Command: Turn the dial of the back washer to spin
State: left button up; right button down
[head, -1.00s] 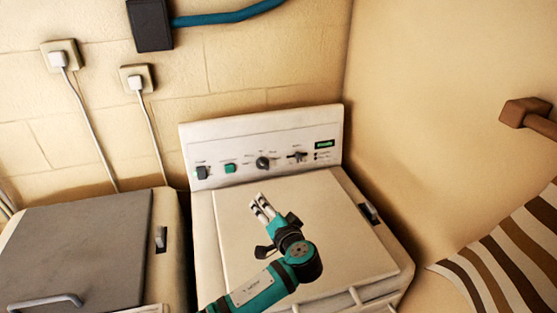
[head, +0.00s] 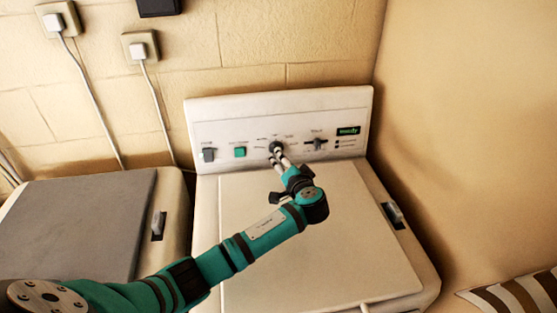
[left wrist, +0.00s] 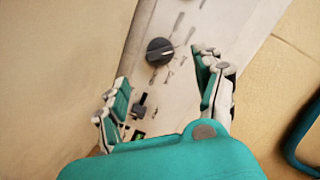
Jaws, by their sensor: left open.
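The back washer (head: 320,245) is a white top-loader against the wall, with an upright control panel (head: 220,113) at its rear. The panel carries a round black dial (head: 275,146), which also shows in the left wrist view (left wrist: 160,51). My left gripper (head: 279,159) is at the panel, its fingertips by the dial in the head view. In the left wrist view its open fingers (left wrist: 163,88) point toward the panel, with the dial ahead of the gap and not between the pads. Whether a finger touches it I cannot tell. My right gripper is not in view.
A second machine with a grey lid (head: 75,230) stands left. The wall stands close on the right.

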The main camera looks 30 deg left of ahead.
pick_arm(q)
jog(key=b+x, duration=0.3)
jog(key=x, duration=0.4)
jog(key=shift+f+b, duration=0.15)
jog(key=shift+b, duration=0.15)
jog(key=shift+w+a+f, duration=0.1)
jog(key=shift+w+a, duration=0.1)
jog(key=shift+w, duration=0.1)
jog(key=shift+w+a+b, duration=0.25)
jog(key=shift+b, duration=0.1)
jog(key=shift+w+a, duration=0.1)
jog(key=shift+w, duration=0.05)
jog(key=c, duration=1.2)
jog(key=shift+o, duration=0.2)
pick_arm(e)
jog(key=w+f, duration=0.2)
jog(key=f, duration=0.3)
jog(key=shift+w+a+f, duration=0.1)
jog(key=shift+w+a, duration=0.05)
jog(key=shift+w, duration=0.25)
